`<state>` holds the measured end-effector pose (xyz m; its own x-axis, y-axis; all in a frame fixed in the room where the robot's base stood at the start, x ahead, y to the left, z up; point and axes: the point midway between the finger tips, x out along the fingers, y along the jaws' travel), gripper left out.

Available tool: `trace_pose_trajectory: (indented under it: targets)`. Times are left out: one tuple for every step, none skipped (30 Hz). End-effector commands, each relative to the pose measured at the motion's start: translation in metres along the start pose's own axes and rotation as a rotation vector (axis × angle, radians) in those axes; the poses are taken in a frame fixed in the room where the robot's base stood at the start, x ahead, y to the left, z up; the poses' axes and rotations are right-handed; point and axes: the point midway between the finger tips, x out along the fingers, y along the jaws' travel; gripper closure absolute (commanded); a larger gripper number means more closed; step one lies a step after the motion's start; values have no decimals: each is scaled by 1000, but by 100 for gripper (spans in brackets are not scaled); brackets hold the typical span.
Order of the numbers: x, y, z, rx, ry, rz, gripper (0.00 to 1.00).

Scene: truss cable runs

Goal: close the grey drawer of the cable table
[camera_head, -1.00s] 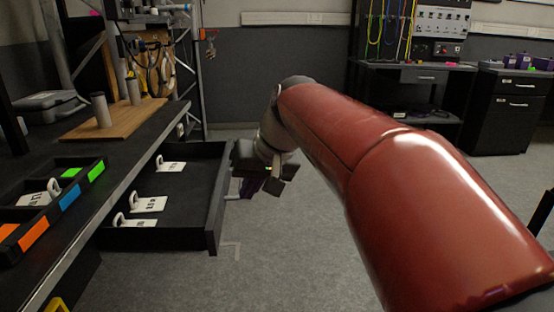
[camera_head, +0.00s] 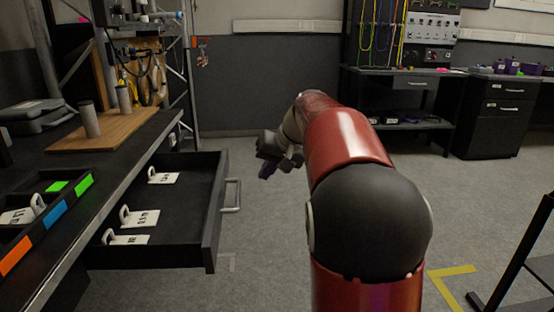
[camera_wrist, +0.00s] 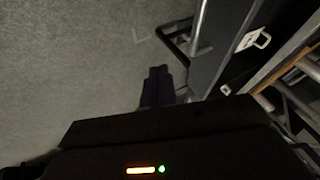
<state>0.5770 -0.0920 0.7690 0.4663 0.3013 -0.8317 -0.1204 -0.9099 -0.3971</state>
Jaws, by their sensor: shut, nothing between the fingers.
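The grey drawer (camera_head: 211,225) of the cable table (camera_head: 150,132) stands open in the head view, pulled out to the right. White tags with loops, such as one tag (camera_head: 139,216), lie inside it. A bar handle (camera_head: 231,196) is on its front face. My gripper (camera_head: 265,172) is beyond and to the right of the handle, apart from it, with its fingers pointing down. In the wrist view my gripper (camera_wrist: 158,74) shows as shut dark fingers with nothing between them. The handle (camera_wrist: 174,42) shows to the right of the fingers there, beside the drawer front (camera_wrist: 215,45).
A tray (camera_head: 45,236) with coloured labels and a wooden board (camera_head: 118,128) with grey cylinders are on the tabletop. A black workbench (camera_head: 404,85) and a cabinet (camera_head: 505,118) stand at the back. The floor right of the drawer is clear.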

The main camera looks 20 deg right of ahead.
Motion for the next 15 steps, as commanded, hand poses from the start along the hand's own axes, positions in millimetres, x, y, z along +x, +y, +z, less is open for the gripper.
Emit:
trace_pose_trajectory:
  targets:
    - [8, -5, 1, -4, -2, -2, 100]
    - [10, -11, 1, -5, -2, -2, 100]
    - [13, -16, 1, -5, -1, -1, 100]
    - [16, -19, 2, -5, -1, -1, 100]
    - [18, -22, 2, -4, -1, -1, 100]
    - [20, -24, 2, -3, -1, 0, 100]
    - [22, -27, 3, -3, -1, 0, 100]
    - [23, -28, 3, -3, -1, 0, 100]
    - [24, -30, 3, -2, 0, 0, 100]
    - [25, -31, 3, -2, 0, 0, 100]
    - [26, -32, 3, -1, 0, 0, 100]
    - [26, -32, 3, -1, 1, 0, 100]
    - [26, -33, 3, -1, 1, 0, 100]
    - [26, -33, 3, 0, 1, 1, 100]
    - [26, -33, 3, 0, 1, 1, 100]
